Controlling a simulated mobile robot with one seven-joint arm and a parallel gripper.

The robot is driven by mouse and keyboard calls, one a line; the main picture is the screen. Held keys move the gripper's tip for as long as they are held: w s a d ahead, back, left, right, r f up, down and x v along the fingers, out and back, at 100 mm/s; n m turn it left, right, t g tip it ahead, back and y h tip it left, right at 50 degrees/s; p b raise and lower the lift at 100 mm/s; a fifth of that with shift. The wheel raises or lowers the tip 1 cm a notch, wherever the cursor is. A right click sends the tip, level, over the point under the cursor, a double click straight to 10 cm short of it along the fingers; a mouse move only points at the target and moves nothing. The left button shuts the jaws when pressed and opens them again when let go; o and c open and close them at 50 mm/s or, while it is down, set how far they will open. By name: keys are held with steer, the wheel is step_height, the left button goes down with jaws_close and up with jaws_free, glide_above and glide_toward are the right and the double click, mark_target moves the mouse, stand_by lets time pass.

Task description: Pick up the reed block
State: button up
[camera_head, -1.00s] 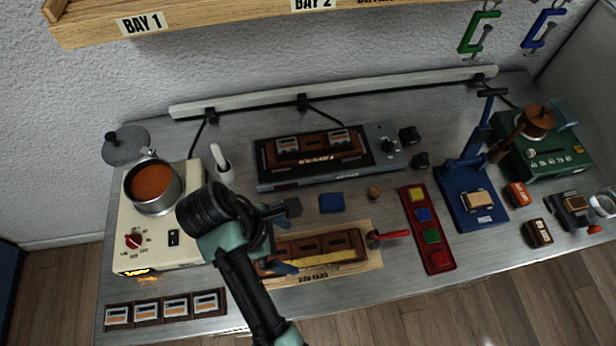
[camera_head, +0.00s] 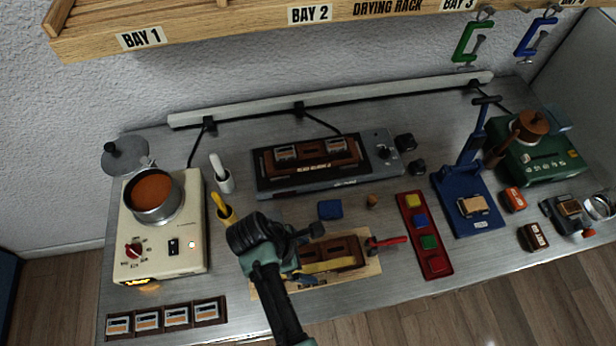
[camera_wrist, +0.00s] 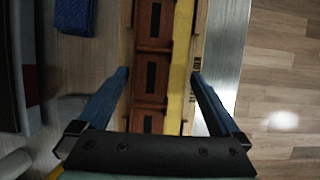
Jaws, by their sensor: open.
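The reed block appears to be the reddish-brown block with dark slots (camera_head: 343,248), lying on a pale wooden board (camera_head: 372,268) near the front middle of the bench. It has a yellow strip along its front side. My gripper (camera_head: 312,256) is over the left part of this block and hides that end. In the wrist view the slotted block (camera_wrist: 152,60) runs lengthwise between my two blue fingers (camera_wrist: 160,76). The fingers are open and well apart, one on each side, with nothing held. Whether they are down at the block's height I cannot tell.
A red-handled tool (camera_head: 388,241) lies by the block's right end. A blue block (camera_head: 330,209) sits behind it, and a red tray (camera_head: 425,240) of coloured pieces lies to the right.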

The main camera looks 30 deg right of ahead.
steer(key=shift+w, duration=0.1)
steer(key=c, duration=1.5)
